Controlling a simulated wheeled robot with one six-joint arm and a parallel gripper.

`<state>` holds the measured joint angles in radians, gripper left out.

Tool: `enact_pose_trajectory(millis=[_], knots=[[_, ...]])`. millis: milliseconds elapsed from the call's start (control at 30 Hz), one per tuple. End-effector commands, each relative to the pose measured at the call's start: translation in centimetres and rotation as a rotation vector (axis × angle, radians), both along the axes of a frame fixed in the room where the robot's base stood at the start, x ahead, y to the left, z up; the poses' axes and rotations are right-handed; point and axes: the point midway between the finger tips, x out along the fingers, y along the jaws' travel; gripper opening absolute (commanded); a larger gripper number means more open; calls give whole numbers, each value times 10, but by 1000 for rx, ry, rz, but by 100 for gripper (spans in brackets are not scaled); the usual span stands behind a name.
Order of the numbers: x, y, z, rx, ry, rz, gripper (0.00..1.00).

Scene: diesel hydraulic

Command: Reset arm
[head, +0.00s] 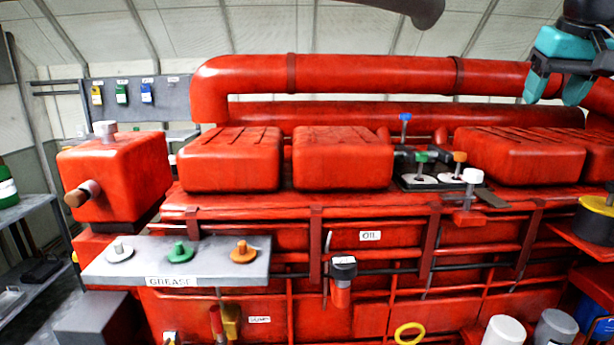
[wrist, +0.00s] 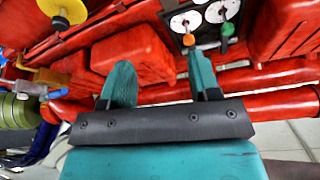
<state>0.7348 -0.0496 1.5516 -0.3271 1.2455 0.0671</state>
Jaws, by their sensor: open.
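My gripper (head: 556,88) is at the upper right of the head view, in front of the thick red pipe (head: 370,75). Its two teal fingers point down and stand apart, with nothing between them. In the wrist view my gripper (wrist: 162,85) shows the same spread, empty fingers. The red engine (head: 330,210) fills the middle of the head view. The gripper is above its right part and appears apart from it.
A grey shelf labelled GREASE (head: 200,265) holds white, green and orange knobs. A black plate (head: 430,180) on the engine carries several coloured knobs. A yellow-topped container (head: 597,222) stands at the right. A rack (head: 30,225) stands at the far left.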

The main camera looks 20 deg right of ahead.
Motion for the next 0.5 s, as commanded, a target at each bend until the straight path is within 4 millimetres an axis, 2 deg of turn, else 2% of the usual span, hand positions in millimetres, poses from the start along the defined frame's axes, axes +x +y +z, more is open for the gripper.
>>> enact_pose_trajectory(millis=[267,367,500], knots=[[16,44,-24,28,13,126,56],[21,67,-37,42,20,188,56],[26,111,-60,69,33,306,56]])
